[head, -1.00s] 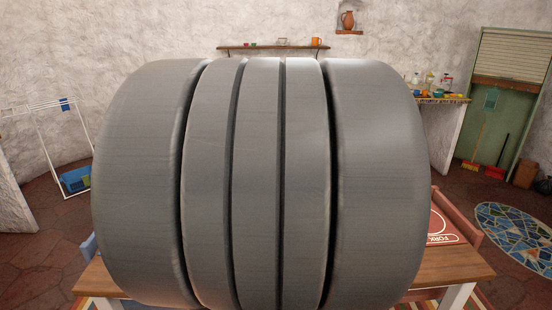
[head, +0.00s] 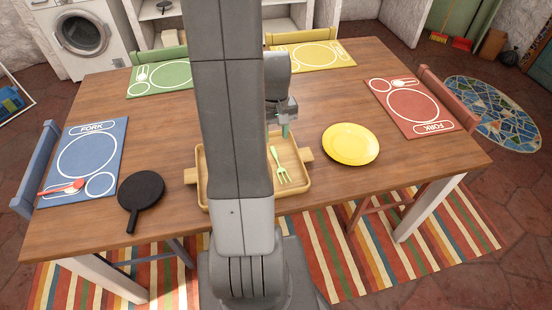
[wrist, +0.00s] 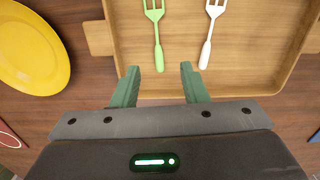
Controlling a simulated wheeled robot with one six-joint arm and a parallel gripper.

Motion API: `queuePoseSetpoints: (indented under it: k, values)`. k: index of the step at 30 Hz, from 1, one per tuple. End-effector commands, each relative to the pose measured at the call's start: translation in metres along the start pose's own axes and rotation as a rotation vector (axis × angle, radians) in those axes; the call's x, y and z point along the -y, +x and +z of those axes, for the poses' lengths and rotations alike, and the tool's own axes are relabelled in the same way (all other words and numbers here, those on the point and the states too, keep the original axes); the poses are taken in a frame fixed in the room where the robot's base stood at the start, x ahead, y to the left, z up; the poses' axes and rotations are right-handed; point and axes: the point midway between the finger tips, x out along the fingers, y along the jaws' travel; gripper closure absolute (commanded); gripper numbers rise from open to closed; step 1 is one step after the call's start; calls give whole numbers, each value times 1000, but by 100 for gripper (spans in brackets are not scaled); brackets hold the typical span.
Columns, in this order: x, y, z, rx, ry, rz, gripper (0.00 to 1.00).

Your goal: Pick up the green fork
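The green fork (head: 280,168) lies in a wooden tray (head: 304,185) on the table. In the wrist view the green fork (wrist: 157,35) points away from my gripper, its handle end just ahead of the gap between the fingers. My gripper (wrist: 160,87) is open and empty, with green fingertips spread apart. In the head view my gripper (head: 285,131) hangs above the tray's far edge, near the fork's handle end. A white fork (wrist: 210,35) lies in the tray to the right of the green one; my arm hides it in the head view.
A yellow plate (head: 350,144) sits right of the tray. A black pan (head: 141,190) lies to the left. Blue (head: 90,150), green (head: 158,78), yellow (head: 313,56) and red (head: 411,106) placemats lie around the wooden table. Bare wood separates them.

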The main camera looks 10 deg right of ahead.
Motion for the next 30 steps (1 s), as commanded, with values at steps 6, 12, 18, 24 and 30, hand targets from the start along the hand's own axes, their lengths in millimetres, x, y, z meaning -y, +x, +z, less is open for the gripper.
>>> queuePoseSetpoints:
  k: [6, 12, 18, 24, 30]
  values:
    - [0, 35, 1, 3, 0, -1, 60]
    - [0, 46, 1, 1, 1, 0, 60]
    - [-3, 65, 4, 4, 2, -1, 60]
    - [-4, 89, 4, 2, 1, -1, 60]
    - [-4, 96, 4, 0, 1, 0, 60]
